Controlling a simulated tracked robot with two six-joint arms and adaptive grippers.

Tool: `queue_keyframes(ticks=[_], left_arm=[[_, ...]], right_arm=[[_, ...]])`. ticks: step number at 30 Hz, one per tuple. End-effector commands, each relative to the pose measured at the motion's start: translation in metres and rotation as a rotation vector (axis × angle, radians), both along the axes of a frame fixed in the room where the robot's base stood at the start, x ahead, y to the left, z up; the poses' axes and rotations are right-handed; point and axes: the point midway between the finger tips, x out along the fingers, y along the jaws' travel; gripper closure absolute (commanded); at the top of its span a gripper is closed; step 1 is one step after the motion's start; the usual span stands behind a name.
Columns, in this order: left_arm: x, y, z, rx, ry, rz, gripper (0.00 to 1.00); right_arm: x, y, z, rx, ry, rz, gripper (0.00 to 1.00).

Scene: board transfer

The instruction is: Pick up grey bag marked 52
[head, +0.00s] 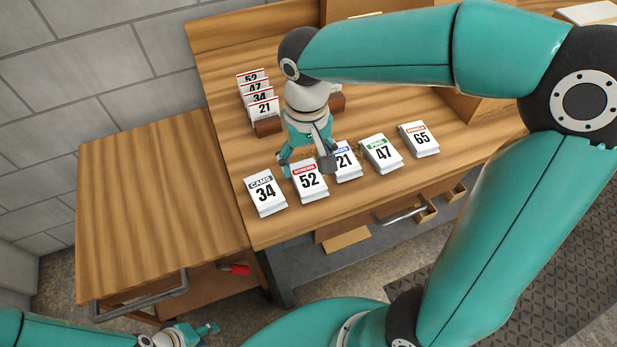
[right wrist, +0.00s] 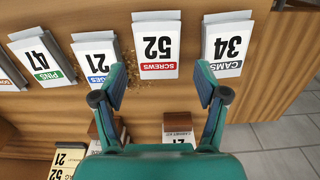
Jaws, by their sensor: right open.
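The grey bag marked 52 (head: 309,184) has a white label with a red SCREWS band. It stands in a row on the wooden bench, between the bags marked 34 (head: 265,193) and 21 (head: 346,161). My right gripper (head: 307,164) is above and just behind it, open and empty. In the right wrist view bag 52 (right wrist: 155,46) lies beyond the gap between the open fingertips (right wrist: 161,83), with no contact visible. My left gripper (head: 207,328) is low at the bottom left, away from the bags; its jaws are too small to judge.
Bags marked 47 (head: 382,153) and 65 (head: 418,139) continue the row to the right. A wooden rack (head: 268,127) with numbered cards stands behind. Brown crumbs (right wrist: 130,82) lie near bags 21 and 52. A lower wooden cart (head: 150,200) at left has a clear top.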

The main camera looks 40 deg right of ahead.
Motion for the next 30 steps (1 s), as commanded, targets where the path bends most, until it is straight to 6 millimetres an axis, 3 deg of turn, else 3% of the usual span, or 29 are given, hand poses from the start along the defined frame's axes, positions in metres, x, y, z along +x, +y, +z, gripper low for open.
queue_keyframes(ticks=[8,16,25,30], left_arm=[[0.0,0.0,0.001,0.0,0.0,0.0,0.6],[0.0,0.0,0.003,0.0,0.0,0.0,0.6],[0.0,0.0,0.003,0.0,0.0,0.0,0.6],[0.0,0.0,0.003,0.0,0.0,0.0,0.6]], right_arm=[[0.001,-0.001,-0.019,-0.001,0.003,0.002,0.27],[0.004,-0.004,-0.055,0.0,0.002,0.003,0.27],[0.005,-0.003,-0.059,0.0,-0.002,0.003,0.27],[0.005,-0.003,-0.059,0.0,-0.002,0.003,0.55]])
